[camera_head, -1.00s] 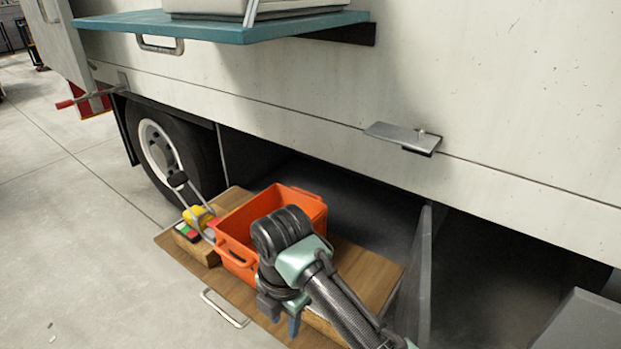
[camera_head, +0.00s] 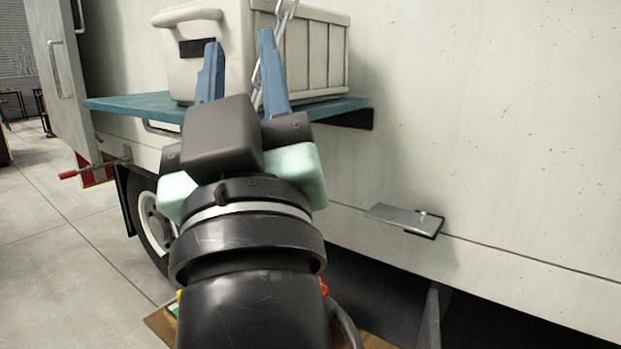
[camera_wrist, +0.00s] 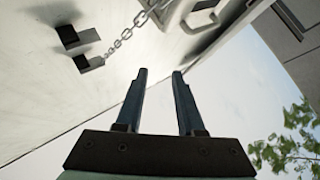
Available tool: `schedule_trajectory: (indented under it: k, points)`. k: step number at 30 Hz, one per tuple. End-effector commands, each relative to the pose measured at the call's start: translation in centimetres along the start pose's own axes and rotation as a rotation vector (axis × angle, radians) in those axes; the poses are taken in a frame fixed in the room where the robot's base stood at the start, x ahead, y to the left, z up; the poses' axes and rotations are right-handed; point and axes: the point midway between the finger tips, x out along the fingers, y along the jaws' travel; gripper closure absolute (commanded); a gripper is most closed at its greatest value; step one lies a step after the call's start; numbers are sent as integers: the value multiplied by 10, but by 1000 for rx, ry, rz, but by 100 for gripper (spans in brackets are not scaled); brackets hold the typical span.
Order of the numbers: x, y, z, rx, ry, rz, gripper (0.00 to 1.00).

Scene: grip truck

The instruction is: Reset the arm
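My gripper (camera_head: 238,68) is raised in front of the truck's side in the head view, with its two blue fingers pointing up and spread apart. In the wrist view my gripper (camera_wrist: 160,75) also shows both fingers apart with nothing between them. My arm fills the lower middle of the head view and hides most of the lower compartment.
A teal shelf (camera_head: 345,107) juts from the truck side (camera_head: 480,120), bearing a pale crate (camera_head: 320,55) behind my fingers. A chain (camera_wrist: 125,38) hangs near the shelf. A metal latch plate (camera_head: 402,218) sticks out at right. The floor at left is clear.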

Motion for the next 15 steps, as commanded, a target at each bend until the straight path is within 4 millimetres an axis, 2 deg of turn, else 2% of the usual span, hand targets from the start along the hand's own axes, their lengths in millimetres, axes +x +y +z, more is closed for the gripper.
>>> schedule_trajectory:
  k: [1,3,4,6,15]
  points:
    - [-14,21,-20,61,65,70,63]
    - [-36,50,-46,136,158,160,63]
    - [-40,60,-57,158,190,187,63]
    - [-16,63,-78,151,174,173,63]
    - [36,82,-145,148,170,170,63]
